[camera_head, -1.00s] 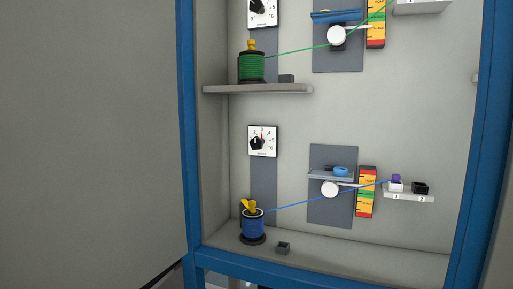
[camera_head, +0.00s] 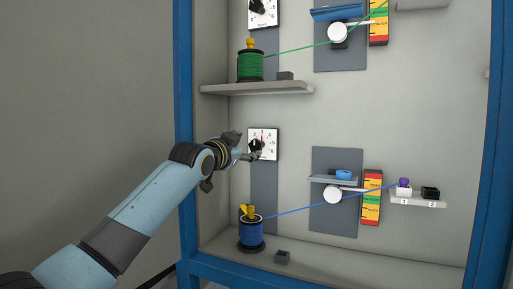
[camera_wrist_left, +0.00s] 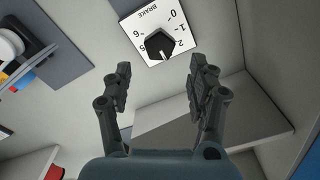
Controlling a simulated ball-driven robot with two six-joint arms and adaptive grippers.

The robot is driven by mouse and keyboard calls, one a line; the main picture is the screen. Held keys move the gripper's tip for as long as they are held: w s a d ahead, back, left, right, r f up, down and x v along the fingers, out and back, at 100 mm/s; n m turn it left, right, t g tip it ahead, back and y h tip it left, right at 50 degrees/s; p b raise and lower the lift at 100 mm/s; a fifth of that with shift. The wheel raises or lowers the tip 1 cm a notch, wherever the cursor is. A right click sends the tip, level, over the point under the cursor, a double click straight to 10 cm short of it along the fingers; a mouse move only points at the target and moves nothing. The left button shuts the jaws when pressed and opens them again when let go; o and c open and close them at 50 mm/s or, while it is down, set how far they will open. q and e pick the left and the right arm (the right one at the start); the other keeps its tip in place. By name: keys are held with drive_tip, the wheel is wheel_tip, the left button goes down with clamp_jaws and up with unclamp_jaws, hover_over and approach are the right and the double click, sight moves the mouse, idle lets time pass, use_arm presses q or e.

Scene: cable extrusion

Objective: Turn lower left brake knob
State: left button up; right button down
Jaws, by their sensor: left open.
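The lower left brake knob is a black knob (camera_head: 255,144) on a square white dial plate (camera_head: 272,135) on the back wall. In the left wrist view the knob (camera_wrist_left: 160,44) sits on the plate marked BRAKE, beyond my fingertips. My left gripper (camera_head: 253,156) is close to the plate's lower left edge in the head view. In the left wrist view my left gripper (camera_wrist_left: 168,75) is open, with nothing between its two fingers. It appears apart from the knob. My right gripper is not in view.
A shelf (camera_head: 270,88) with a green spool (camera_head: 250,66) is above the dial. A blue spool (camera_head: 250,233) stands below it, its blue wire running right to a small shelf (camera_head: 425,202). A blue frame post (camera_head: 184,70) borders the left side.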

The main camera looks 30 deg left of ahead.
sight(255, 145)
use_arm(q)
drive_tip(key=w, duration=0.4)
drive_tip(key=w+b, duration=0.1)
drive_tip(key=w, duration=0.2)
drive_tip(key=shift+w+a+f, duration=0.1)
drive_tip(key=shift+w+a, duration=0.1)
drive_tip(key=shift+w, duration=0.2)
drive_tip(key=shift+c, duration=0.4)
drive_tip(key=c, duration=1)
